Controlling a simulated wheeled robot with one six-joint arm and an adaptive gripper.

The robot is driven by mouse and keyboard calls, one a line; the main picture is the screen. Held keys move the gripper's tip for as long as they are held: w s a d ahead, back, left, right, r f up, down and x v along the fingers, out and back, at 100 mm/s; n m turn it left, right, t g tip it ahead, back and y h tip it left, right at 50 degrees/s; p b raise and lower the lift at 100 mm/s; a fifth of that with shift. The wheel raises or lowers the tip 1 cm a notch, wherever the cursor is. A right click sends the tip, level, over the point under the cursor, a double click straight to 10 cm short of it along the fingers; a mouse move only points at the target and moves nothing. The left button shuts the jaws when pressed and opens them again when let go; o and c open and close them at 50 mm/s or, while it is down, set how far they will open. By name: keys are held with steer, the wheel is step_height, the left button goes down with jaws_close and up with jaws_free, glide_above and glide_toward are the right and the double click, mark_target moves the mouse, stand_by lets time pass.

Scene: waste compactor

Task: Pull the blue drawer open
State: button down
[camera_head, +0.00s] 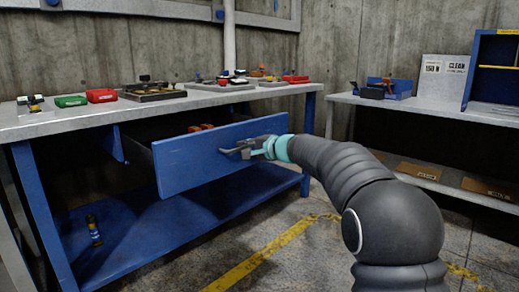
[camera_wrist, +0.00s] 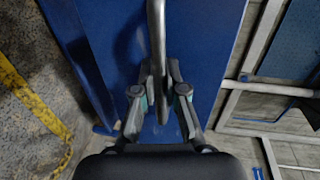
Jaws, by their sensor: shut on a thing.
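The blue drawer (camera_head: 185,165) hangs under the grey workbench top and stands out from the bench, with its dark side and part of its inside showing. Reddish items (camera_head: 201,128) show just above its front panel. My gripper (camera_head: 247,147) is at the right part of the drawer's front, shut on the grey bar handle (camera_head: 228,152). In the wrist view the handle (camera_wrist: 156,35) runs up between the two fingers of my gripper (camera_wrist: 159,75), against the blue drawer front (camera_wrist: 205,40). The drawer's far inside is hidden.
The workbench (camera_head: 70,117) carries red and green boxes and tools. A lower blue shelf (camera_head: 150,225) holds a small bottle (camera_head: 94,230). A second bench (camera_head: 440,107) stands at the right. Floor with yellow lines (camera_head: 258,258) is free in front.

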steer(key=shift+s+d, duration=0.1)
steer(key=shift+s, duration=0.3)
steer(key=c, duration=1.2)
jaws_free()
steer(key=shift+w+d, duration=0.1)
steer(key=shift+d, duration=0.15)
steer(key=shift+s+d+r, duration=0.1)
steer(key=shift+s+d, duration=0.15)
steer(key=shift+d, duration=0.15)
steer(key=v, duration=1.1)
steer(key=shift+s+a, duration=0.1)
steer(key=shift+s, duration=0.05)
